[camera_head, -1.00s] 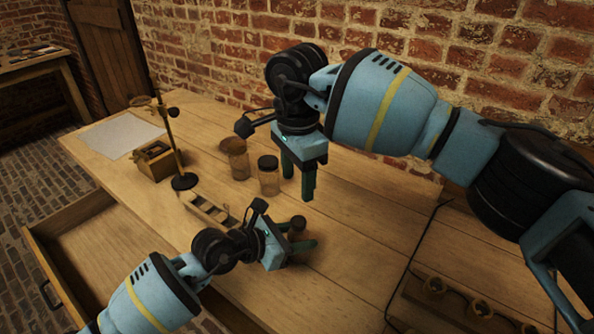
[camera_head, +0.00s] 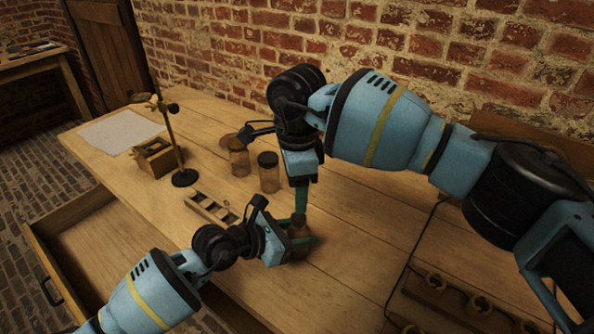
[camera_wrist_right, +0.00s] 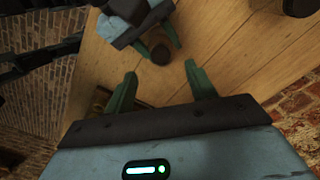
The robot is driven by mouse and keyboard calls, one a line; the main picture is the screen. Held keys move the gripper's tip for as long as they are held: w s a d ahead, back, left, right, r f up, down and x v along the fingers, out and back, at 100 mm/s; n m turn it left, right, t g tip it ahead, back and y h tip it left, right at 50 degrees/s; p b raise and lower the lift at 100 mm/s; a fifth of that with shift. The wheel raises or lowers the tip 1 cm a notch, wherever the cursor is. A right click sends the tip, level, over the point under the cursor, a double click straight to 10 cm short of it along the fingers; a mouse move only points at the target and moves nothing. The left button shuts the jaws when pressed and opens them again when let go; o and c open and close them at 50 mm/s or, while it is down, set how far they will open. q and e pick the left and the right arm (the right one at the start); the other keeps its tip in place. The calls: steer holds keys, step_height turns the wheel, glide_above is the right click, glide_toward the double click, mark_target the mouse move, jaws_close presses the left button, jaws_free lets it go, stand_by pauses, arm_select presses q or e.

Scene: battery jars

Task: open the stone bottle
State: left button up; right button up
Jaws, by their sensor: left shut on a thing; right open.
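The stone bottle (camera_head: 299,231) is a small brown bottle standing near the table's front middle. My left gripper (camera_head: 303,244) is shut on it from the left, low on its body. The gripper hides part of the bottle. My right gripper (camera_head: 301,205) points down just above the bottle, open, and partly covers its top in the head view. In the right wrist view, the bottle's dark round top (camera_wrist_right: 161,54) lies beyond the gap between my right fingers (camera_wrist_right: 160,78), with nothing between the fingertips. The left fingers also show there around the bottle.
Two glass jars, one open-looking (camera_head: 239,158) and one dark-lidded (camera_head: 268,175), stand behind the grippers. A slotted wooden rack (camera_head: 210,208), a metal stand (camera_head: 183,178) and a wooden box (camera_head: 153,159) are left. A ringed rack (camera_head: 450,300) is lower right. An open drawer (camera_head: 95,245) juts out front left.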

mark_target(297, 217)
steer(key=shift+f, duration=3.55)
steer(key=c, duration=1.2)
steer(key=shift+r, duration=0.2)
steer(key=shift+r, duration=0.95)
